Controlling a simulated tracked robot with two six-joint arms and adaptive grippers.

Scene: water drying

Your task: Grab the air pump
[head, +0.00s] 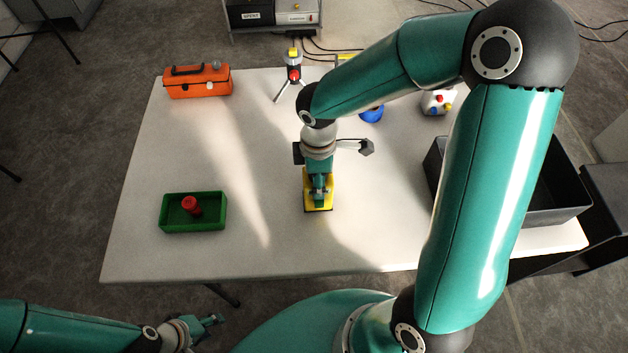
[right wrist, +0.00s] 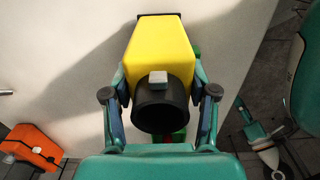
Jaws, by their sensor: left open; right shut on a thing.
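The air pump is a yellow block with a black round nozzle; it shows in the head view (head: 326,203) at the middle of the table, partly hidden by my right gripper (head: 319,186). In the right wrist view the yellow body (right wrist: 158,48) points away, with the black nozzle and a small grey tab between the fingers of my right gripper (right wrist: 160,92). The fingers are shut on the pump from both sides. I cannot tell whether it touches the table. My left gripper (head: 208,326) is open and empty, below the table's front edge at the lower left.
On the white table (head: 250,255) are a green tray (head: 165,225) holding a red object (head: 191,206), an orange toolbox (head: 198,84), a small tripod device (head: 293,73), a blue object (head: 372,115), a white container (head: 438,102) and a dark bin (head: 560,212).

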